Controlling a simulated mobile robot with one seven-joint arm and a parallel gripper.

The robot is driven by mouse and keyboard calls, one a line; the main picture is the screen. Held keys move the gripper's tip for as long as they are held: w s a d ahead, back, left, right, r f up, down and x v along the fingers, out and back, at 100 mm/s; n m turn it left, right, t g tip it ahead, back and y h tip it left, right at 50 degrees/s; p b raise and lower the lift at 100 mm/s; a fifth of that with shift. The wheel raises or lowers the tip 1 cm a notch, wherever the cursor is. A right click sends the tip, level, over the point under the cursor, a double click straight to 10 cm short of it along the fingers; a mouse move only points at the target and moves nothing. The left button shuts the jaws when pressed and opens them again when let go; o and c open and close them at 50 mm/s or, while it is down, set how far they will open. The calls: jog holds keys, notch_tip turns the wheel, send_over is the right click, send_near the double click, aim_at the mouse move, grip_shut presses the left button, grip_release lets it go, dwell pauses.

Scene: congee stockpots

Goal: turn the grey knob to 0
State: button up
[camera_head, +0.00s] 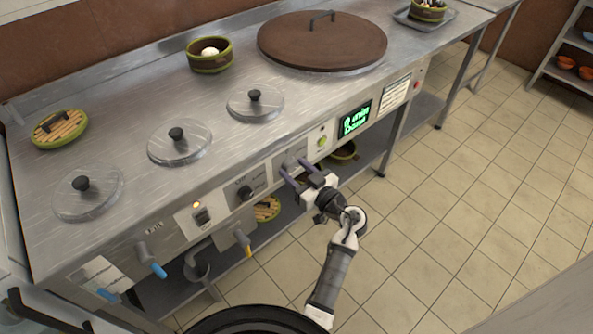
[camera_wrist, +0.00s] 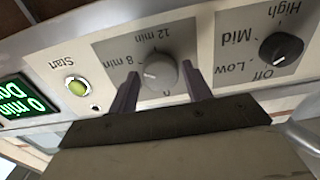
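The grey knob (camera_wrist: 160,74) is on a grey dial plate on the counter's front panel. In the wrist view the plate's print is upside down and shows 12 min and 8 min; the lower marks are partly hidden. My gripper (camera_wrist: 160,78) is open, one finger on each side of the knob, with visible gaps on both sides. In the head view my gripper (camera_head: 292,170) is at the panel and largely hides the knob. I cannot tell which mark the knob points to.
A green-lit Start button (camera_wrist: 78,87) and a display (camera_wrist: 22,105) reading 0 min Done are beside the dial. A black knob (camera_wrist: 281,49) marked Off, Low, Mid and High is on the other side. Lidded pots and a large brown lid (camera_head: 322,42) are on the counter above.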

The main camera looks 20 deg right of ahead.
jog(key=c, duration=0.6)
